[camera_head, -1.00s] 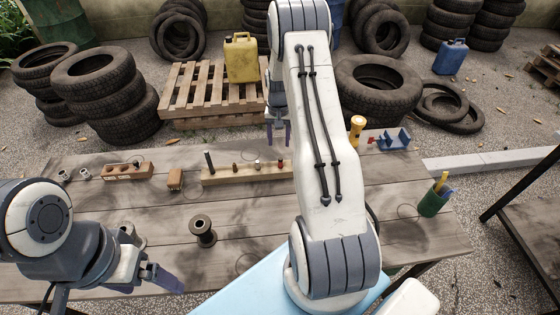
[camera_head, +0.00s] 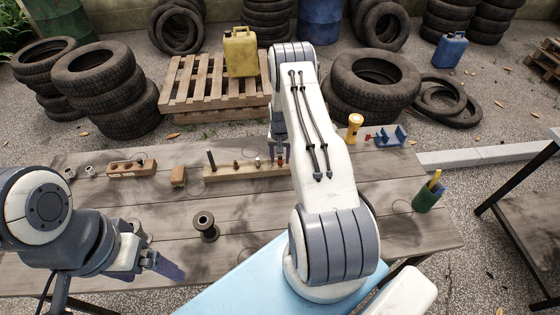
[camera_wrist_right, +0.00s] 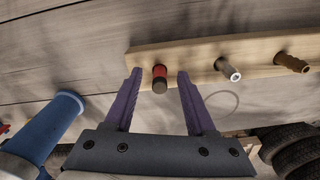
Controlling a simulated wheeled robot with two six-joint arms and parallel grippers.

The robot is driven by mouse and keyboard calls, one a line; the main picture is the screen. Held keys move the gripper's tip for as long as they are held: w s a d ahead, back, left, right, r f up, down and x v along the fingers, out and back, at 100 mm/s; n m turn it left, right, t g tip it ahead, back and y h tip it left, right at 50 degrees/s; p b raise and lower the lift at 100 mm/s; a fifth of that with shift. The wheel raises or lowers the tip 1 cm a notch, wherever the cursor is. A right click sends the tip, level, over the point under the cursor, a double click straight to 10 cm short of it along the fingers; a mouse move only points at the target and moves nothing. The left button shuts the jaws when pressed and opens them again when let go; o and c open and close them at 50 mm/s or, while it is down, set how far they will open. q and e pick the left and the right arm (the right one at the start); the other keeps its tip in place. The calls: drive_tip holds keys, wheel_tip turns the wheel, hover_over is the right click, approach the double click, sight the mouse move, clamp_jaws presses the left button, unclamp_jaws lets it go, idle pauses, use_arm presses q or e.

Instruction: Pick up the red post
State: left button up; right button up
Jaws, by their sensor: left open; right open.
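The red post (camera_wrist_right: 160,74) stands in the light wooden strip (camera_wrist_right: 205,53), at one end of a row of small posts. In the head view the red post (camera_head: 280,161) is a small red spot near the right end of the strip (camera_head: 235,173). My right gripper (camera_wrist_right: 159,76) is open, with its purple fingertips on either side of the post and a gap at each side. In the head view my right gripper (camera_head: 279,155) is low over the strip. My left gripper (camera_head: 158,257) is open and empty over the front left of the table.
A dark spool (camera_head: 206,228) stands on the table (camera_head: 110,235). A brown block (camera_head: 131,169) with holes is left of the strip. A yellow flashlight (camera_head: 354,127), a blue holder (camera_head: 391,138) and a green cup (camera_head: 427,197) are on the right. The front middle is mostly clear.

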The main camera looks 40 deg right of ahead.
clamp_jaws()
idle(0.3)
